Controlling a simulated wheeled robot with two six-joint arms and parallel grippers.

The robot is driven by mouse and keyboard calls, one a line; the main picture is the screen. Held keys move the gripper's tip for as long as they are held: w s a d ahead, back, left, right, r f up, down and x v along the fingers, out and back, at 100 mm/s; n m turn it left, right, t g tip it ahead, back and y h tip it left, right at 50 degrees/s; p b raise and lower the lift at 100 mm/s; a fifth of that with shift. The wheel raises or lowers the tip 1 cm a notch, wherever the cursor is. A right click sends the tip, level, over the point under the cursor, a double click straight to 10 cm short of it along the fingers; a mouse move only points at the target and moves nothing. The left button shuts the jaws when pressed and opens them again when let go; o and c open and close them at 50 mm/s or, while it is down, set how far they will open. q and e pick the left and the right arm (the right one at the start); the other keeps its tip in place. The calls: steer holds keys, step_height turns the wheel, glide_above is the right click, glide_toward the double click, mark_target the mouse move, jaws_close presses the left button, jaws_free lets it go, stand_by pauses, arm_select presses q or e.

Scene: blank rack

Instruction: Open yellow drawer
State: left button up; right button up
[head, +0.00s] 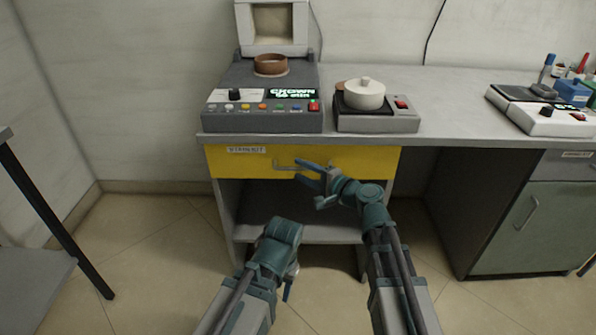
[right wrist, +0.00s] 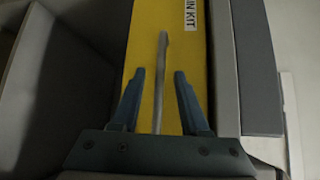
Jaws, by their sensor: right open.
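The yellow drawer (head: 235,167) sits under the tabletop, its front looking flush with the desk frame. A label is on its upper left. Its thin grey bar handle (head: 284,167) is at the middle of the front. My right gripper (head: 298,172) is open at the handle. In the right wrist view, the handle (right wrist: 161,85) runs between the two spread blue fingers (right wrist: 160,76) with gaps on both sides, against the yellow drawer front (right wrist: 143,45). My left gripper (head: 288,287) hangs low in front of the desk, away from the drawer; its fingers are mostly hidden.
On the tabletop (head: 450,78) stand a grey device (head: 262,121) with buttons, a hot plate (head: 376,122) with a white pot (head: 364,93), and a scale (head: 545,120). An open shelf (head: 330,232) lies below the drawer. A grey-green cabinet (head: 530,225) stands at right.

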steer(key=shift+x, duration=1)
jaws_close()
stand_by(0.8)
